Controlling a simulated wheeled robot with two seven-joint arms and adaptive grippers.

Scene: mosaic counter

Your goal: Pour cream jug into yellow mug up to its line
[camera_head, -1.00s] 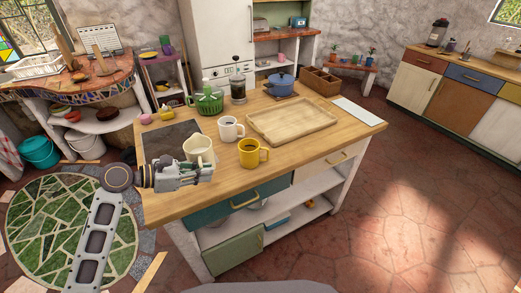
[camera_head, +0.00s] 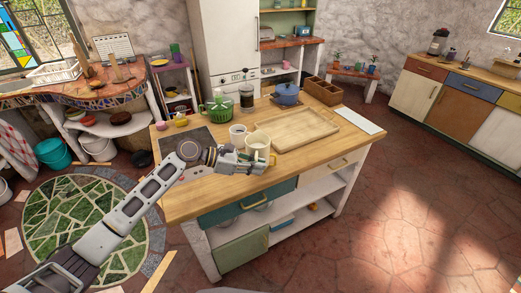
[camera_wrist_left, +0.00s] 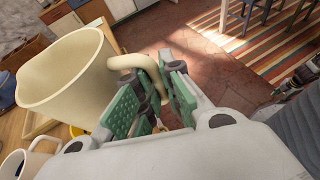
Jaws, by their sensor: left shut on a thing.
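The cream jug (camera_head: 258,141) is held above the counter by my left gripper (camera_head: 250,160), which is shut on its handle. In the left wrist view the jug (camera_wrist_left: 68,75) shows its empty-looking upper inner wall; its contents are hidden. My left gripper's green pads (camera_wrist_left: 150,98) close around the handle. The jug looks about upright in the head view. The yellow mug (camera_head: 273,159) is mostly hidden behind the jug and gripper; only a bit of yellow shows, so its line and fill cannot be seen. A grey and dark part at the wrist view's right edge may be my right gripper.
A white mug (camera_head: 237,136) stands close to the left of the jug. A wooden tray (camera_head: 297,130) lies to the right, with a blue pot (camera_head: 287,94) behind it. A green jug-like container (camera_head: 217,108) and a French press (camera_head: 246,96) stand farther back. The counter's front right is clear.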

